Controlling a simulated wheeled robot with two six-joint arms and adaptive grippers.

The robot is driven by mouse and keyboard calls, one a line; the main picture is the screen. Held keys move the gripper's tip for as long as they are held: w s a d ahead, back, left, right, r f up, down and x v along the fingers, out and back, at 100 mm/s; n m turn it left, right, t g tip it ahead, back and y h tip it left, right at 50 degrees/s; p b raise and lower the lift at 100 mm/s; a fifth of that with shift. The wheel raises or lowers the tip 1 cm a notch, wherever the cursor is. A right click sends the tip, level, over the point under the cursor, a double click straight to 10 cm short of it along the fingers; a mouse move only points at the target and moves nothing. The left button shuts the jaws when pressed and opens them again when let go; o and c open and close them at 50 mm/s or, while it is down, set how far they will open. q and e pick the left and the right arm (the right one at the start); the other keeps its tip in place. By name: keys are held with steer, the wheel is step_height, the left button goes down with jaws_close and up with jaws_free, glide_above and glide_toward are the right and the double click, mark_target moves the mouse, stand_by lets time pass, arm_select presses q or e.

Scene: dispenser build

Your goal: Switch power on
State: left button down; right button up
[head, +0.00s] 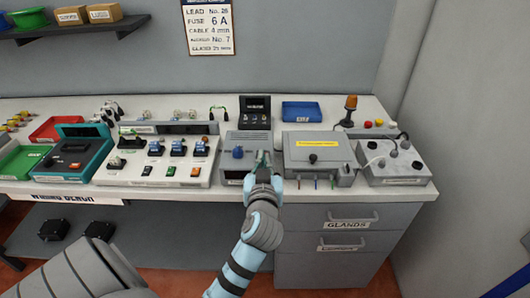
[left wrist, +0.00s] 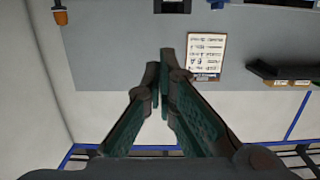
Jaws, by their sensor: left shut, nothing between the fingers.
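My left gripper (head: 263,160) reaches in from the front over the bench, at the right part of a small grey unit with a blue knob (head: 238,152). Its fingers are together with nothing between them; they also show shut in the left wrist view (left wrist: 160,62). I cannot tell if the fingertips touch the unit, and they hide part of it. A pale panel (head: 125,178) with several blue-topped modules and coloured front switches stands to the left. Which part is the power switch, and its position, I cannot tell. My right gripper is not in view.
A grey box with a yellow label (head: 317,142) stands right of the gripper, and another grey unit (head: 405,176) is farther right. Behind are a black display (head: 255,106), a blue tray (head: 301,112) and an amber beacon (head: 350,106). Drawers (head: 335,249) are below.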

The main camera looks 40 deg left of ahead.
arm_select(q)
steer(key=x, duration=0.9)
steer(key=f, duration=0.2)
steer(key=w+a+f, duration=0.1)
steer(key=shift+f+b, duration=0.2)
steer(key=shift+b, duration=0.1)
steer(key=shift+d+f, duration=0.1)
steer(key=shift+f, duration=0.3)
